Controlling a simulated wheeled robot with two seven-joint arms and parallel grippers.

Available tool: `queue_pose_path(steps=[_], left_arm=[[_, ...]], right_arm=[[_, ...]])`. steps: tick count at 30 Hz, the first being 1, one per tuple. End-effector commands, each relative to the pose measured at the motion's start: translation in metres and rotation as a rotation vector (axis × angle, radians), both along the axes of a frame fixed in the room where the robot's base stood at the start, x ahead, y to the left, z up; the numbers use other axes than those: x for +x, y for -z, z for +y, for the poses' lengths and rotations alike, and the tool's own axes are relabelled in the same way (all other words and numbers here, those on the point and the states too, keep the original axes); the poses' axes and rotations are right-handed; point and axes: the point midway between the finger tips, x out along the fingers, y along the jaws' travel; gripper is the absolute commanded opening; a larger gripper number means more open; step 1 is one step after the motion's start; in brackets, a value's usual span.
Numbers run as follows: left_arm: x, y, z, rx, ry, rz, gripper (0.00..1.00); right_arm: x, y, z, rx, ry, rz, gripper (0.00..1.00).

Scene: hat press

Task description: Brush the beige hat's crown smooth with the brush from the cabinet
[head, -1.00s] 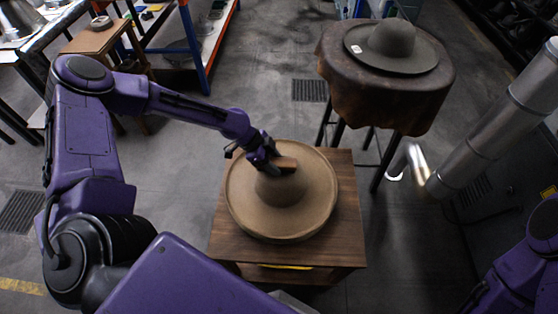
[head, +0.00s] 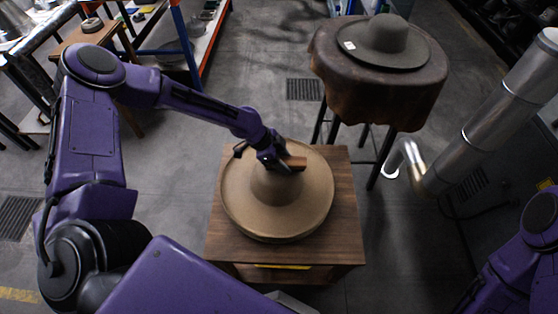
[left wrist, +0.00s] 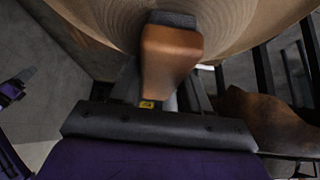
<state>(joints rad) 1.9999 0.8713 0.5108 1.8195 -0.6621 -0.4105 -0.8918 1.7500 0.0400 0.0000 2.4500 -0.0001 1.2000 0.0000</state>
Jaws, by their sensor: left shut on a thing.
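The beige hat (head: 278,218) lies brim down on a small wooden cabinet (head: 228,240), crown up. My left gripper (head: 276,160) is over the far side of the crown, shut on the wooden brush (head: 295,163). In the left wrist view the brush (left wrist: 170,60) points away from the gripper (left wrist: 157,100), and its dark bristle end is against or very near the hat (left wrist: 235,25); contact cannot be told for sure. Of my right arm, only a purple part shows at the right edge; its gripper is out of view.
A grey hat (head: 390,42) sits on a round stool with a brown leather cover (head: 350,90), behind and right of the cabinet. A metal pipe (head: 490,115) stands at the right. A workbench and shelf are at the back left. Grey floor is open around the cabinet.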

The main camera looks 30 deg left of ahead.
Motion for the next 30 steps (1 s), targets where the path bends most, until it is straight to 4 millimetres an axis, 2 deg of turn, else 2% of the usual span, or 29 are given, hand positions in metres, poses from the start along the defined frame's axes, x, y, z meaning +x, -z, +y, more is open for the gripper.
queue_pose_path(steps=[8, 24, 30], left_arm=[[-0.001, 0.000, 0.002, 0.000, -0.001, 0.002, 0.22], [-0.017, 0.000, 0.036, 0.000, -0.002, 0.003, 0.22], [-0.019, 0.001, 0.041, 0.001, -0.001, 0.003, 0.22]], right_arm=[[0.000, -0.001, 0.000, 0.000, 0.000, 0.000, 0.48], [0.000, -0.012, 0.000, 0.000, 0.000, 0.000, 0.48], [0.000, -0.013, 0.000, 0.000, 0.000, 0.000, 0.48]])
